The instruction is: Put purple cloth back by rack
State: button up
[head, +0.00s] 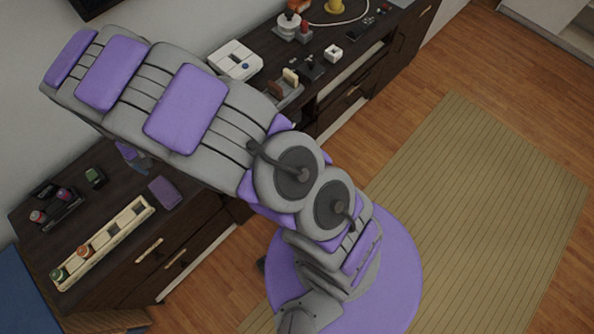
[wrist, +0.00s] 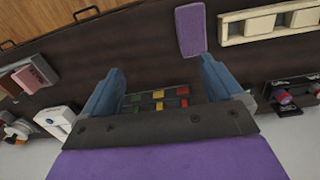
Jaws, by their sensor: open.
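The purple cloth (head: 164,192) lies flat on the dark cabinet top, a small folded-looking rectangle. It is near the right end of the white rack (head: 103,242), apart from it. In the wrist view the cloth (wrist: 190,28) is just beyond my right finger, and the rack (wrist: 270,22) is to its right. My gripper (wrist: 155,75) is open above the cabinet top, with no cloth between its fingers. A small dark object with red, yellow and green squares (wrist: 157,100) shows between the fingers. In the head view my arm largely hides the gripper.
Small jars (head: 60,274) sit in the rack. A black tray with bottles (head: 62,208) and a small green-topped item (head: 94,177) stand behind it. A white device (head: 235,58) is on the cabinet farther right. Drawer handles (head: 150,250) line the front. The floor mat (head: 480,210) is clear.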

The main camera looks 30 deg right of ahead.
jog(key=s+d+r+m, duration=0.1)
jog(key=s+d+r, duration=0.4)
jog(key=d+r, duration=0.25)
jog(key=s+d+r+m, duration=0.1)
jog(key=s+d+r, duration=0.55)
jog(key=d, duration=0.25)
jog(key=s+d+r+g, duration=0.1)
jog(key=s+d, duration=0.3)
jog(key=s, duration=0.6)
jog(key=s+d+r, duration=0.4)
jog(key=s, duration=0.7)
jog(key=shift+s+r+g, duration=0.15)
jog(key=shift+s+g, duration=0.1)
jog(key=shift+g, duration=0.15)
